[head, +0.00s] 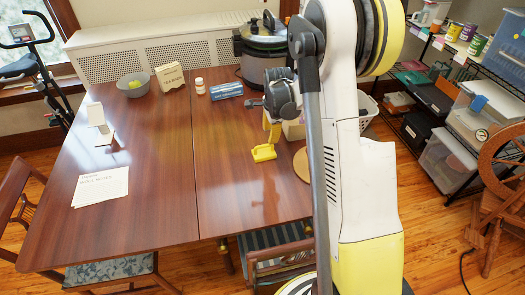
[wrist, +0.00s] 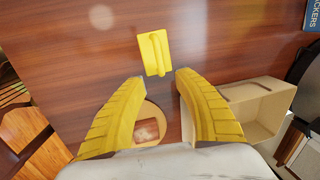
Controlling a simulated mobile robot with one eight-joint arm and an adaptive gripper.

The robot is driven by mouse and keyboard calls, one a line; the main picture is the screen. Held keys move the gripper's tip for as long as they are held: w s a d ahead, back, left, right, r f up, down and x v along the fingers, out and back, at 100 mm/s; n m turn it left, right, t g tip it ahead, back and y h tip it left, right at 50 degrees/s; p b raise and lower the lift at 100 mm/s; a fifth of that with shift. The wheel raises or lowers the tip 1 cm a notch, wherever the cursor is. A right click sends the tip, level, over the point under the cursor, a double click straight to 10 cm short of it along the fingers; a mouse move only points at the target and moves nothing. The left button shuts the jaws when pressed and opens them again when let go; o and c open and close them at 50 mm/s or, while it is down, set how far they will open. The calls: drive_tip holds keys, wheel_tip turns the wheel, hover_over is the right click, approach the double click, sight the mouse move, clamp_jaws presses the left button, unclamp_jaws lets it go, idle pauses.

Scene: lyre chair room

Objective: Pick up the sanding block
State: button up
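The sanding block looks to be the yellow flat block with a raised handle (wrist: 154,53), lying on the wooden table. It also shows in the head view (head: 264,153), near the table's right part. My gripper (wrist: 160,78) is open, with its two yellow fingers apart and nothing held. In the wrist view the block lies just beyond the fingertips, roughly centred between them. In the head view my gripper (head: 272,128) is above the table, near the block, and partly hidden by my arm. I cannot tell the exact height between them.
A round wooden board (wrist: 150,122) and an open beige box (wrist: 245,105) lie close to the fingers.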

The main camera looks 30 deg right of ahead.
sight(265, 146)
drive_tip(key=f, duration=0.2)
drive_tip(key=f+b, duration=0.1)
drive_tip(key=shift+w+f, duration=0.35)
drive_tip(key=shift+w, duration=0.05)
drive_tip(key=f, duration=0.1)
drive_tip(key=w+f+b, duration=0.1)
drive_tip(key=f, duration=0.1)
drive_tip(key=f+b, duration=0.1)
drive_tip(key=shift+w+a+f, duration=0.15)
drive_tip(key=shift+a+f, duration=0.2)
drive_tip(key=shift+f, duration=0.05)
drive_tip(key=shift+r, duration=0.1)
clamp_jaws()
